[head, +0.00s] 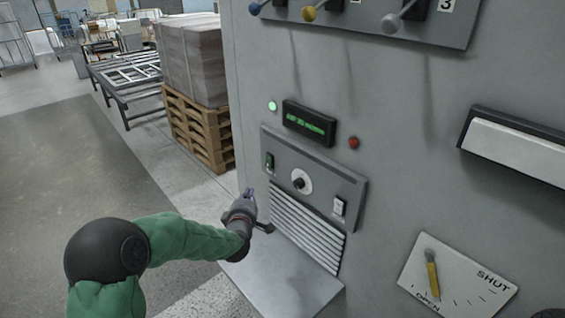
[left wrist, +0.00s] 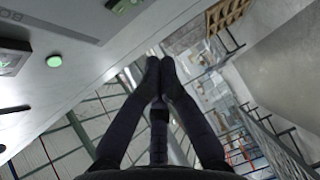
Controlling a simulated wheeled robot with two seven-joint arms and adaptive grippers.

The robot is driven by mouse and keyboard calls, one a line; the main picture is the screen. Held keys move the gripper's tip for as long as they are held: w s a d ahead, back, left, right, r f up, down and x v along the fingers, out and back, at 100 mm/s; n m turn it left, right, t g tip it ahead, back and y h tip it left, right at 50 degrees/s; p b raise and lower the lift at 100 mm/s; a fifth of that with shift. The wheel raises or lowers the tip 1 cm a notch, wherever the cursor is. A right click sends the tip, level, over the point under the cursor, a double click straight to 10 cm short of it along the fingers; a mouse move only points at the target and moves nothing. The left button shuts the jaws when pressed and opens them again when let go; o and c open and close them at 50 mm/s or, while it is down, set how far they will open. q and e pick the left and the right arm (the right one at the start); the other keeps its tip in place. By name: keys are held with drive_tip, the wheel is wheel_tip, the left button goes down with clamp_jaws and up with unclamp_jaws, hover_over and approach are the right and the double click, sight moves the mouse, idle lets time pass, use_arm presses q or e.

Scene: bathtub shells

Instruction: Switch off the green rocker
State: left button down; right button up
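The green rocker (head: 269,162) sits at the left end of a grey control panel (head: 325,171) on the machine front. Whether it is on or off is too small to tell. My left gripper (head: 249,193) is below and slightly left of the rocker in the head view, apart from it as far as I can tell. In the left wrist view its two fingertips (left wrist: 160,66) meet with nothing between them, so it is shut and empty. The rocker cannot be made out in the left wrist view. My right gripper is not in view.
The panel also has a round dial (head: 300,181) and a white rocker (head: 338,207). Above are a green lamp (head: 272,106), a display (head: 309,123) and a red button (head: 353,142). Below are a louvre (head: 306,236) and a metal ledge (head: 285,287). A loaded pallet (head: 196,128) stands behind left.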

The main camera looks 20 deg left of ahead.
use_arm(q)
drive_tip(key=shift+w+a+r+n, duration=0.25)
drive_tip(key=shift+w+r, duration=0.25)
drive_tip(key=shift+r, duration=0.3)
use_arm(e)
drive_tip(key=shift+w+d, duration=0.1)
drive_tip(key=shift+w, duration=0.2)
use_arm(q)
drive_tip(key=shift+d, duration=0.1)
approach(268, 161)
drive_tip(key=w+a+f, duration=0.3)
drive_tip(key=w+a, duration=0.2)
drive_tip(key=shift+w+d, duration=0.3)
drive_tip(key=shift+d, duration=0.05)
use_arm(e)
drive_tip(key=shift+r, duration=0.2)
